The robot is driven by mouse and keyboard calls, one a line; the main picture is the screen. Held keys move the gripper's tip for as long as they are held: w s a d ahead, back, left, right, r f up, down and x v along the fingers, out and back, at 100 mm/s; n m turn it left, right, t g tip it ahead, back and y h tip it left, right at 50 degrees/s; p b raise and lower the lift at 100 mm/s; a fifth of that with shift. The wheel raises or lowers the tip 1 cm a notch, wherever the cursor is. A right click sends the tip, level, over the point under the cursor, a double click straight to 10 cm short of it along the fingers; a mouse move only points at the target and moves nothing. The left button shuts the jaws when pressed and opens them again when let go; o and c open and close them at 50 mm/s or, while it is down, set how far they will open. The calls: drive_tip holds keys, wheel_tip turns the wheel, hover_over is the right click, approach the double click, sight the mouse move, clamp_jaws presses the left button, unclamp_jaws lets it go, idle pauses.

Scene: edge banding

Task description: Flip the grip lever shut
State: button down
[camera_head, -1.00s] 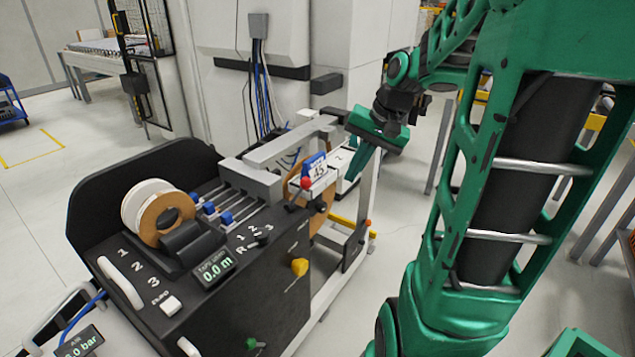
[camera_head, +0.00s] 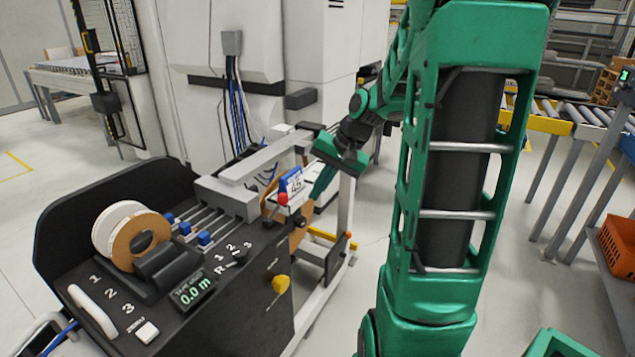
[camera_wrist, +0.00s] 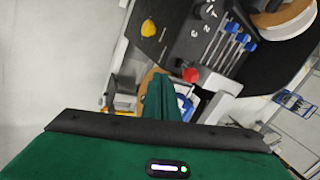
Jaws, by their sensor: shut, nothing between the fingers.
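The grip lever shows as a red ball knob (camera_head: 283,198) on the right end of the black edge banding machine (camera_head: 230,315), beside a blue and white block marked 45 (camera_head: 293,184). In the wrist view the red knob (camera_wrist: 190,75) is just beyond my fingers, slightly to the right. My gripper (camera_head: 319,190) points down just right of the block, fingers shut and empty. The wrist view shows the closed green fingers (camera_wrist: 160,98) overlapping the machine's end. I cannot tell whether they touch the lever. Most of the lever's stem is hard to make out.
A tape roll (camera_head: 128,235), blue sliders (camera_head: 204,237), a grey overhead bar (camera_head: 268,160) and a yellow knob (camera_head: 281,284) are on the machine. A white cabinet (camera_head: 330,40) stands behind. An orange crate (camera_head: 619,246) is at the right.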

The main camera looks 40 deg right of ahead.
drive_tip(key=w+a+f, duration=0.3)
drive_tip(key=w, duration=0.2)
drive_tip(key=shift+f, duration=0.15)
idle(0.4)
